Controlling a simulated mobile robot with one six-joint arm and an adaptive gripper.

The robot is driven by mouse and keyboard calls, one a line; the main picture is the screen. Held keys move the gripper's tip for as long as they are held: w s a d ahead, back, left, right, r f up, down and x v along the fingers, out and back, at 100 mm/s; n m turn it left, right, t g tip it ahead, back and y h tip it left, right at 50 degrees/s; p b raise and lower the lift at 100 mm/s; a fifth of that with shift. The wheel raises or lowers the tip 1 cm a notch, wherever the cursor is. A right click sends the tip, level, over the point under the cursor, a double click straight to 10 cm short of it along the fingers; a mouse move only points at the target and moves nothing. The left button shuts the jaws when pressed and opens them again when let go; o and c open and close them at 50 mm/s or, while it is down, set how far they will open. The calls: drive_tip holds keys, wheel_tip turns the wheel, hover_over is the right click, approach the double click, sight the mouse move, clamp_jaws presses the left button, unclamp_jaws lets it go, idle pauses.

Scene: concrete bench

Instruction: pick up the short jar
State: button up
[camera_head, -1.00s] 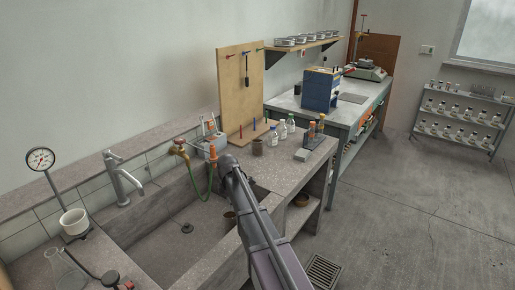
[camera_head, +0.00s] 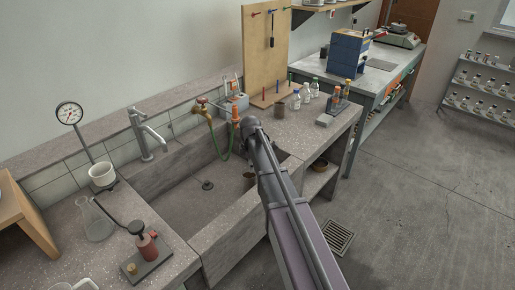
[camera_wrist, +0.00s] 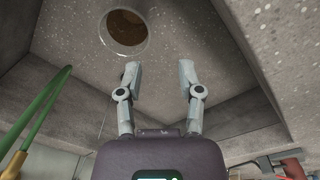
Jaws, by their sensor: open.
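A short round glass jar with brown contents (camera_wrist: 127,30) stands on the sink floor at the top of the wrist view, its round mouth towards me. In the head view a small brown part of it (camera_head: 249,175) shows in the sink, partly hidden by my arm. My gripper (camera_wrist: 160,72) is open and empty. Its two fingers point towards the sink floor, and the jar lies beyond the fingertips, slightly left, not between them. In the head view my arm hides the gripper.
Grey stone sink walls (camera_head: 222,243) stand close around the gripper. A green hose (camera_wrist: 38,115) hangs at the left of the wrist view, from the brass tap (camera_head: 203,108). A brown pot (camera_head: 279,105), white-capped bottles (camera_head: 306,93) and a burner-like red device (camera_head: 146,246) stand on the bench.

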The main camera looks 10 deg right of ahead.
drive_tip(key=s+r+m+p, duration=0.4)
drive_tip(key=s+m, duration=0.4)
drive_tip(key=s, duration=0.4)
drive_tip(key=s+r+m+p, duration=0.4)
drive_tip(key=s+m, duration=0.4)
drive_tip(key=s, duration=0.4)
drive_tip(key=shift+d+r+m, duration=0.4)
drive_tip(key=shift+r, duration=0.05)
